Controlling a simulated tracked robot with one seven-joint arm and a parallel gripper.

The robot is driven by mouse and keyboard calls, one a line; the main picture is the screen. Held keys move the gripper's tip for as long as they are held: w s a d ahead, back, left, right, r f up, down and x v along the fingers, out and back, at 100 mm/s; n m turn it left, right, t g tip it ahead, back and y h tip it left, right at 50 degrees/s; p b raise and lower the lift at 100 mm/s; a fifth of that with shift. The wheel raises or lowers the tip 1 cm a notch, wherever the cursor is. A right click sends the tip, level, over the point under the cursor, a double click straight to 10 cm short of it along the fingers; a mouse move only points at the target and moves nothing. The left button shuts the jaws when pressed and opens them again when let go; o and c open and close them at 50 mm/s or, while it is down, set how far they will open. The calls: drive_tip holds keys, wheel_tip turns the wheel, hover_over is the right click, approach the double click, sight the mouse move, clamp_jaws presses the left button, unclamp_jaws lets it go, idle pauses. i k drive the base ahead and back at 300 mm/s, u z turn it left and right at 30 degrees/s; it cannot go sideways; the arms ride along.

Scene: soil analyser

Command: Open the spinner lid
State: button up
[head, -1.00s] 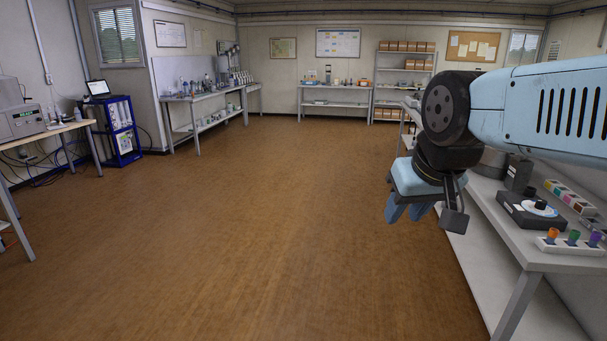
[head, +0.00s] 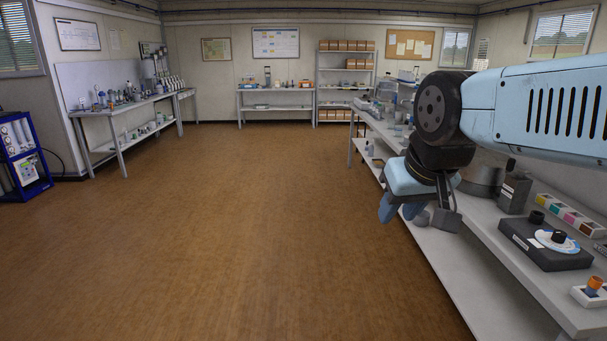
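My gripper (head: 400,212) hangs at the right, in front of the long side bench (head: 505,240). Its two blue fingers point down with a gap between them, and nothing shows in the gap. I cannot tell for sure which thing is the spinner. A dark flat box with a white disc and a black knob (head: 548,243) sits on the bench, to the right of my gripper. A round grey vessel (head: 480,178) stands farther back, partly hidden by my arm. No lid stands open that I can make out.
A dark container (head: 515,193) and a row of coloured boxes (head: 568,215) stand on the bench. A white rack (head: 592,293) with an orange-capped tube is at the right edge. The brown floor (head: 260,230) is wide and clear. Another bench (head: 115,108) stands at the left.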

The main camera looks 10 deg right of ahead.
sight(487, 167)
drive_tip(key=z, duration=0.2)
drive_tip(key=i, duration=1.1)
drive_tip(key=z, duration=0.55)
drive_tip(key=i, duration=0.8)
drive_tip(key=z, duration=0.2)
